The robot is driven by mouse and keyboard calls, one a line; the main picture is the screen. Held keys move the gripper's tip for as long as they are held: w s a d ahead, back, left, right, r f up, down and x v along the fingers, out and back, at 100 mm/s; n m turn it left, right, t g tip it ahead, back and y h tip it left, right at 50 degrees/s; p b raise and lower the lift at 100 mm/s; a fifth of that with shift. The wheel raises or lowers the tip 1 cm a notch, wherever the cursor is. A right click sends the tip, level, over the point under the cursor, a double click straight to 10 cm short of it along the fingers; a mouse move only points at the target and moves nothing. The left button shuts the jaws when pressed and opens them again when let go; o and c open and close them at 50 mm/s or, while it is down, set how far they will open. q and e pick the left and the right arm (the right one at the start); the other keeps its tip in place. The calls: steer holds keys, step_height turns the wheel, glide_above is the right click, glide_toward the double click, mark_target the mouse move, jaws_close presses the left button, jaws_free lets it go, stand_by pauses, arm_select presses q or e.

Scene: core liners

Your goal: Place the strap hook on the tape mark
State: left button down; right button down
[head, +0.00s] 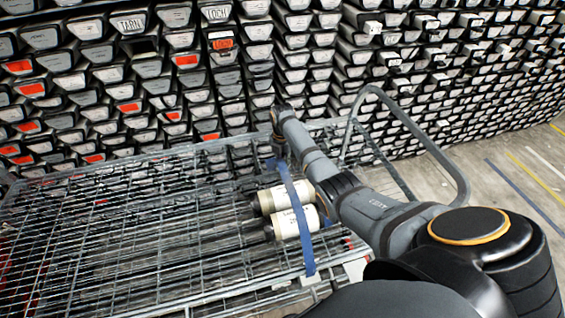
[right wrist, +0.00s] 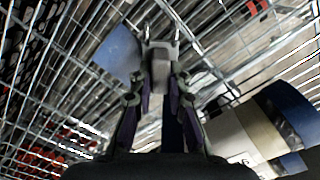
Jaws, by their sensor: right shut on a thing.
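The strap hook (right wrist: 160,66) is a grey metal piece with two prongs, seen in the right wrist view. My right gripper (right wrist: 160,84) is shut on it, above the wire deck of the cart. The blue strap (head: 297,215) runs from near the gripper over two pale cylinders (head: 292,222). A blue patch (right wrist: 118,50), which looks like the tape mark, is left of the hook in the wrist view, apart from it in the picture. In the head view my right gripper (head: 279,150) is at the cart's far edge and mostly hides the hook. My left gripper is out of view.
The wire cart (head: 130,225) has a tubular rail (head: 425,140) at its right end. Racks of labelled grey trays (head: 230,70) stand close behind it. The deck left of the cylinders is clear. Floor with coloured lines (head: 525,190) shows at right.

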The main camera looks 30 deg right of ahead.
steer(key=c, duration=1.3)
jaws_free()
steer(key=shift+f, duration=0.1)
step_height(320, 180, up, 12)
steer(key=shift+b, duration=0.4)
steer(key=shift+s, duration=0.1)
